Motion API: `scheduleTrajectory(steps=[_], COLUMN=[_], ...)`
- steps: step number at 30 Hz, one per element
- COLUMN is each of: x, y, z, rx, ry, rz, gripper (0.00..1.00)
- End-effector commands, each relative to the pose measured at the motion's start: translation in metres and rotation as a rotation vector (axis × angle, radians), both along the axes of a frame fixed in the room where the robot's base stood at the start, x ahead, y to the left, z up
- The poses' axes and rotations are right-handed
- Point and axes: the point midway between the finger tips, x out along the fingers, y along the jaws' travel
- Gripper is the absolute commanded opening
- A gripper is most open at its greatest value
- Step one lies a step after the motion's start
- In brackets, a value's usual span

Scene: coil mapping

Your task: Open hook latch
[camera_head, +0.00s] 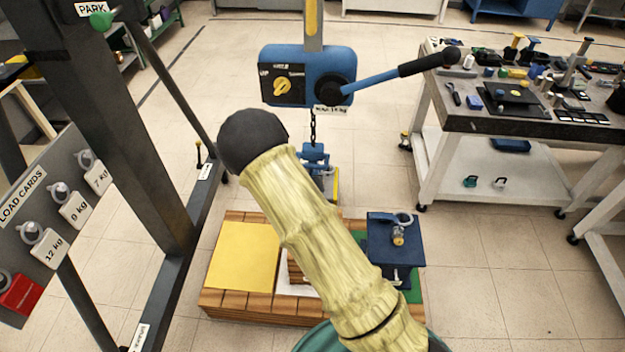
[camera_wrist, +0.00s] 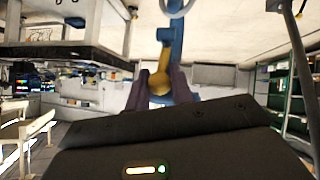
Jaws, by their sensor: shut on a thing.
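A blue hook block (camera_head: 316,155) hangs on a dark chain (camera_head: 313,128) under the blue hoist. Its lower part is hidden behind my arm in the head view. In the wrist view the blue hook (camera_wrist: 177,48) rises beyond my fingers. A brass-yellow hook latch (camera_wrist: 160,82) sits between the two dark fingers of my gripper (camera_wrist: 160,88), which is shut on it. In the head view my gripper is hidden by my own arm.
The blue hoist (camera_head: 305,75) carries a lever with a black grip. Below is a wooden pallet (camera_head: 250,303) with a yellow plate (camera_head: 243,256) and a blue bracket (camera_head: 393,240). A dark frame (camera_head: 130,130) stands left; a cluttered workbench (camera_head: 480,120) stands right.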

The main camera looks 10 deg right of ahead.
Motion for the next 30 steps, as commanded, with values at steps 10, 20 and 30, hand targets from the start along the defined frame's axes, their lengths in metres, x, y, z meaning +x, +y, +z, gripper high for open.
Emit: scheduleTrajectory(steps=[10,20,30], x=[0.0052,0.004,-0.0036], y=[-0.0023,-0.0016,0.0034], z=[0.0062,0.0047,0.008], rx=[-0.004,-0.002,-0.001], ry=[-0.019,-0.015,-0.01], rz=[-0.003,-0.002,0.0], gripper=[0.0,0.42,0.42])
